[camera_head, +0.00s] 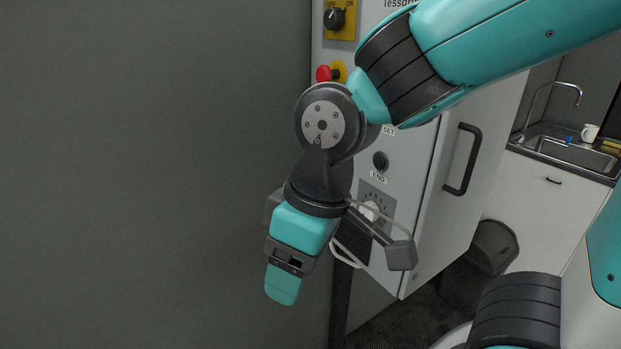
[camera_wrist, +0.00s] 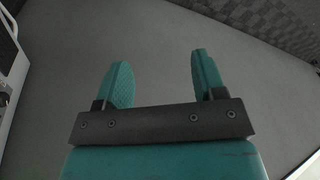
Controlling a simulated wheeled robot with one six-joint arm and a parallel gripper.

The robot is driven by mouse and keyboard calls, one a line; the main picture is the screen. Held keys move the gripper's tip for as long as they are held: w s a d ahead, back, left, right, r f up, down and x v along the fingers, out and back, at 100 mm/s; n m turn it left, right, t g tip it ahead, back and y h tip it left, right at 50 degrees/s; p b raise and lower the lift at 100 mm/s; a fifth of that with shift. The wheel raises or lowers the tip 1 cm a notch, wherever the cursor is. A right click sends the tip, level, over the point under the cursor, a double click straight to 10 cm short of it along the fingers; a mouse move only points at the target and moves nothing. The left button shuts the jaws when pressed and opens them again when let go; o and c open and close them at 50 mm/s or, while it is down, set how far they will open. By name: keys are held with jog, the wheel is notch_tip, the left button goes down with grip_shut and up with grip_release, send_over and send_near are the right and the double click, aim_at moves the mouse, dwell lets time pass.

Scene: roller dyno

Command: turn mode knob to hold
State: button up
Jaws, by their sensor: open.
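In the head view, a grey cabinet panel carries a pale round knob on a dark dial plate (camera_head: 376,207), partly hidden behind my wrist. I cannot read its labels or tell where the knob points. Another dark knob (camera_head: 334,18) on a yellow plate, marked OFF and ON, sits at the top of the panel. My gripper (camera_head: 283,285) hangs in front and to the left of the dial plate, pointing down, apart from the panel. In the wrist view my gripper (camera_wrist: 160,80) is open, with nothing between its two teal fingers.
A red emergency button (camera_head: 324,73) and a black END button (camera_head: 380,161) are on the panel. A black door handle (camera_head: 463,160) stands out at its right. A dark bin (camera_head: 492,250) and a sink counter (camera_head: 560,150) lie further right. The left side shows only plain grey wall.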

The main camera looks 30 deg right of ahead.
jog(key=w+d+f+n+t+h+p, duration=0.1)
jog(key=w+d+f+n+h, duration=0.15)
jog(key=w+h, duration=0.45)
jog(key=w+d+f+n+t+h, duration=0.1)
jog(key=w+d+f+t+h, duration=0.2)
jog(key=w, duration=0.6)
jog(key=w+d+f+n+h+p, duration=0.1)
jog(key=w+d+n+h, duration=0.15)
jog(key=w+h, duration=0.5)
jog(key=p+x, duration=0.5)
jog(key=x, duration=1.3)
jog(key=shift+w+f+m+y+p, duration=0.35)
jog(key=shift+m, duration=0.05)
jog(key=shift+a, duration=0.1)
jog(key=c, duration=0.9)
